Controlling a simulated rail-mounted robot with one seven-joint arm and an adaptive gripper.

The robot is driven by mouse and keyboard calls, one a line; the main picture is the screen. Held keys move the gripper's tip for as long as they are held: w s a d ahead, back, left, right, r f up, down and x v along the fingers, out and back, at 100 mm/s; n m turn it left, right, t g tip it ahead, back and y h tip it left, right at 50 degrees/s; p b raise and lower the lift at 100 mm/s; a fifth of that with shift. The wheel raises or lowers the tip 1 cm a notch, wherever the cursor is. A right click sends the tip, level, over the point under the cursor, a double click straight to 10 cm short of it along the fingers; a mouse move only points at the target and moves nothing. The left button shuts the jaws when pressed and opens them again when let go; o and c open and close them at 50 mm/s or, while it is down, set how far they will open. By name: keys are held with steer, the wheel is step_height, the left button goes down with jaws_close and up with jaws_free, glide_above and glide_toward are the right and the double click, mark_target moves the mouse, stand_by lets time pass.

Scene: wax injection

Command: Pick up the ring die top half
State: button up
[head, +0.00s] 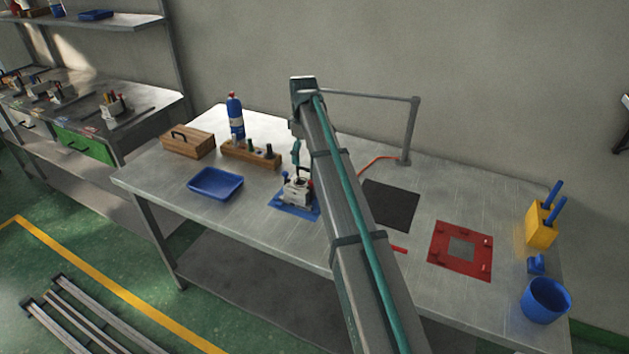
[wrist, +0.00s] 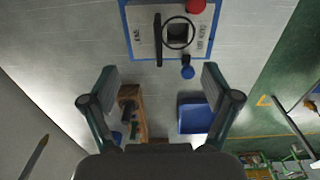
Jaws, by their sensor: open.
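A pale metal die assembly (head: 298,190) stands on a blue-edged plate (head: 283,208) near the front middle of the table. In the wrist view the same plate (wrist: 138,50) lies ahead of my fingers, with a dark ring (wrist: 165,33) around a square opening, a dark bar (wrist: 158,45), a red knob (wrist: 196,6) and a blue knob (wrist: 188,72). I cannot tell which part is the ring die top half. My gripper (wrist: 160,75) is open with nothing between its fingers. In the head view my arm hides part of the area beside the assembly.
A blue tray (head: 215,184), wooden peg block (head: 250,154), wooden box (head: 187,143) and blue bottle (head: 235,117) stand left of the assembly. A black mat (head: 390,205), red frame (head: 445,262), yellow holder (head: 540,225) and blue bin (head: 545,300) are right. A bent metal post (head: 411,130) rises behind.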

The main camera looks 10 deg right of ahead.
steer(key=w+d+r, duration=0.1)
steer(key=d, duration=0.1)
steer(key=p, duration=0.2)
glide_above(307, 175)
step_height(307, 175, down, 5)
steer(key=shift+d+r, duration=0.1)
steer(key=shift+r, duration=0.05)
steer(key=shift+f+p, duration=1.05)
steer(key=shift+f, duration=1.75)
steer(key=shift+w+r, duration=0.1)
jaws_close()
